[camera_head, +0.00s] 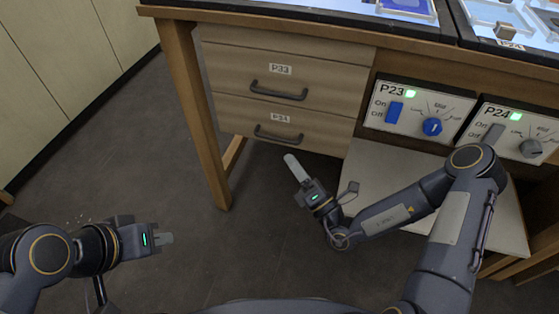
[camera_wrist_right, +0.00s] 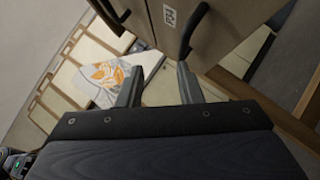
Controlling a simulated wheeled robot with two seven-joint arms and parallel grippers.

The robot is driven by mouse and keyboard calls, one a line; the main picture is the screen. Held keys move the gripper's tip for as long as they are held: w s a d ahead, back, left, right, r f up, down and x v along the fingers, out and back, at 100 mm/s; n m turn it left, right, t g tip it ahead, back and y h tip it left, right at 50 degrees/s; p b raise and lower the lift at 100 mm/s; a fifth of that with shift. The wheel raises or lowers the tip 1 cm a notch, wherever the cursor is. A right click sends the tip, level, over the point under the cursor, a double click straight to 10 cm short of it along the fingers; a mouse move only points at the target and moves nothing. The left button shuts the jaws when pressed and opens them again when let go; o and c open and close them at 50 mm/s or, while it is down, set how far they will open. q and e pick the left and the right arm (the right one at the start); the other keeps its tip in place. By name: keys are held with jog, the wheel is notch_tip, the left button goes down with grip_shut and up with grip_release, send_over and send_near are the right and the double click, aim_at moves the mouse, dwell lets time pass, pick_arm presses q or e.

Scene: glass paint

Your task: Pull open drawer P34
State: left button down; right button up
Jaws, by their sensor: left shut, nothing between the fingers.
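Drawer P34 (camera_head: 236,111) is the lower of two pale wooden drawers under the table. Its front looks flush with the drawer above, and its label sits above a dark bar handle (camera_head: 278,138). My right gripper (camera_head: 291,163) is just below and in front of that handle, apart from it in the head view. In the right wrist view its two fingers (camera_wrist_right: 160,82) are spread with nothing between them. A dark handle (camera_wrist_right: 191,32) and a label show beyond the fingertips there. My left gripper (camera_head: 166,239) is shut and empty, low at the left over the floor.
Drawer P33 (camera_head: 225,66) is directly above. A wooden table leg (camera_head: 196,110) stands left of the drawers. Control panels P23 (camera_head: 420,113) and P24 (camera_head: 515,130) are to the right, above a pale lower shelf (camera_head: 385,170).

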pick_arm(q)
notch_tip(320, 180, down, 2)
jog(key=shift+f+b, duration=0.2)
jog(key=shift+b, duration=0.6)
pick_arm(e)
jog(key=w+a+m+h, duration=0.1)
jog(key=w+a+m, duration=0.1)
jog(key=w, duration=0.4)
jog(key=shift+w+a+r+t+h, duration=0.15)
jog(key=shift+w+a+t+h, duration=0.25)
jog(key=shift+a, duration=0.4)
grip_shut()
